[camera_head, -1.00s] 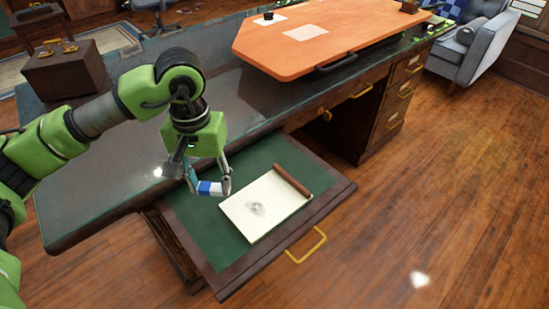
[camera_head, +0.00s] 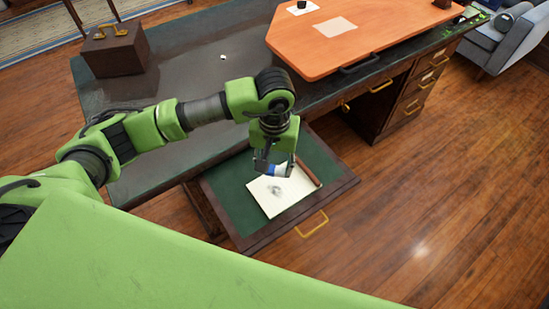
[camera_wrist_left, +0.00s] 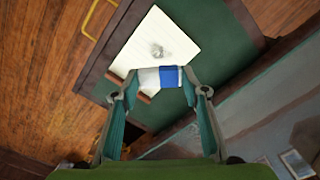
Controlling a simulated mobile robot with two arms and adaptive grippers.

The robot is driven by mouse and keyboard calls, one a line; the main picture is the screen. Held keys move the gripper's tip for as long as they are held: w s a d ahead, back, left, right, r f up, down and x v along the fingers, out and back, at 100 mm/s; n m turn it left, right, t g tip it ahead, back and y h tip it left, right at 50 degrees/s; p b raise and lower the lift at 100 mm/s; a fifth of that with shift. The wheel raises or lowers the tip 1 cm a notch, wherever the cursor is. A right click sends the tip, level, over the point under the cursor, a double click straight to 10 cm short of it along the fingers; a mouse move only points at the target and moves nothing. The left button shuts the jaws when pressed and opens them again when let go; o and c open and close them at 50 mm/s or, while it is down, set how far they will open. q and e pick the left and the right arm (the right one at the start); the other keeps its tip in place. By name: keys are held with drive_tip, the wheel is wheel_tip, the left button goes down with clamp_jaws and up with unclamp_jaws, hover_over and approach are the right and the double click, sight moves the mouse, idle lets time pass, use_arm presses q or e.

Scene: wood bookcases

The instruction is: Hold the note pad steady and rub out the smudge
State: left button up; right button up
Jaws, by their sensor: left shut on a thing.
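The cream note pad (camera_head: 268,204) lies in the open green-lined drawer, with a brown bar along its right edge. A grey smudge (camera_head: 276,190) marks the middle of its page; it also shows in the left wrist view (camera_wrist_left: 158,51). My left gripper (camera_head: 277,169) is at the pad's far edge, shut on a blue and white eraser (camera_wrist_left: 171,77). In the left wrist view the eraser spans the two fingertips and overlaps the pad's edge, apart from the smudge. I cannot tell whether it touches the paper. My right gripper is out of view.
The drawer (camera_head: 340,193) juts from the dark desk (camera_head: 190,82), its brass handle (camera_head: 312,223) in front. An orange board (camera_head: 370,35) lies on the desk at upper right; a brown box (camera_head: 115,50) stands at left. The floor at right is clear.

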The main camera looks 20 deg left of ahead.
use_arm(q)
drive_tip(key=shift+f+b, duration=0.9)
drive_tip(key=shift+f, duration=1.9)
